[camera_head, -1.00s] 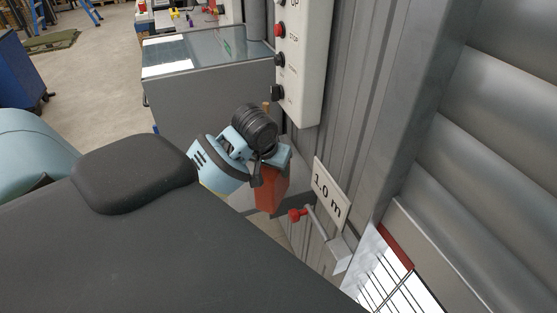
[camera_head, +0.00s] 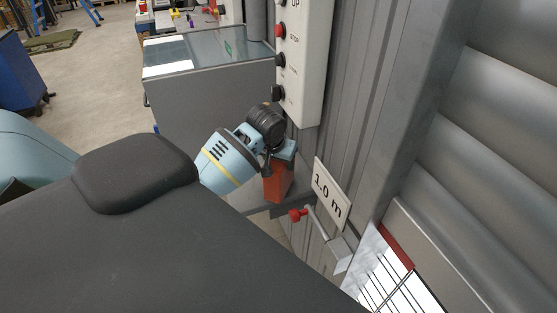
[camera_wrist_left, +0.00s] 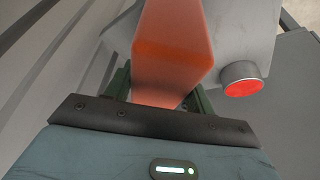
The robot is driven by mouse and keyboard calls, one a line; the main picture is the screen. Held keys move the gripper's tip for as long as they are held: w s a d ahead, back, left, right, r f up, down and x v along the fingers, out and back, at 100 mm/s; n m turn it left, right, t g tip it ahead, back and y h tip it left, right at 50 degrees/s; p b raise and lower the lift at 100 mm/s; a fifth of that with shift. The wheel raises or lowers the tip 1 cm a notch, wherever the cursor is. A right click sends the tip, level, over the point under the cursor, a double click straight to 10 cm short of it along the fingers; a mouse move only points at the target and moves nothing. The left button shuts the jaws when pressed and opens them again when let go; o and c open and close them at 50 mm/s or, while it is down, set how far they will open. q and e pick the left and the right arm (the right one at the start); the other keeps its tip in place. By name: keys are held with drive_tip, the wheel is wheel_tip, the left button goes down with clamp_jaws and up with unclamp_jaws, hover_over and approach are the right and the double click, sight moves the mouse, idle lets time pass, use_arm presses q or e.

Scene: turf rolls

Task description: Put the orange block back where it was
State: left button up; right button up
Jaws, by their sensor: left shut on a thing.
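The orange block (camera_head: 279,183) hangs upright below my left gripper (camera_head: 281,155), close to the ribbed grey wall. The gripper is shut on its upper end. In the left wrist view the block (camera_wrist_left: 174,45) stands out between the dark green fingers of the gripper (camera_wrist_left: 165,95). A grey ledge (camera_head: 247,198) shows beside and behind the block's lower end. I cannot tell whether the block touches it. My right gripper is not in view.
A white button panel (camera_head: 303,60) is on the wall above the gripper. A "1.0 m" sign (camera_head: 331,193) and a red-knobbed lever (camera_head: 297,215) are right of the block. A grey cabinet (camera_head: 205,105) stands behind. The left wrist view shows a red-faced round part (camera_wrist_left: 243,80) beside the block.

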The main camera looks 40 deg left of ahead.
use_arm(q)
drive_tip(key=shift+f, duration=0.2)
drive_tip(key=o, duration=1.4)
drive_tip(key=shift+o, duration=0.2)
drive_tip(key=shift+r, duration=0.15)
drive_tip(key=shift+r, duration=0.35)
drive_tip(key=v, duration=1.1)
drive_tip(key=shift+s+r, duration=0.2)
drive_tip(key=shift+s, duration=0.05)
drive_tip(key=shift+f, duration=0.1)
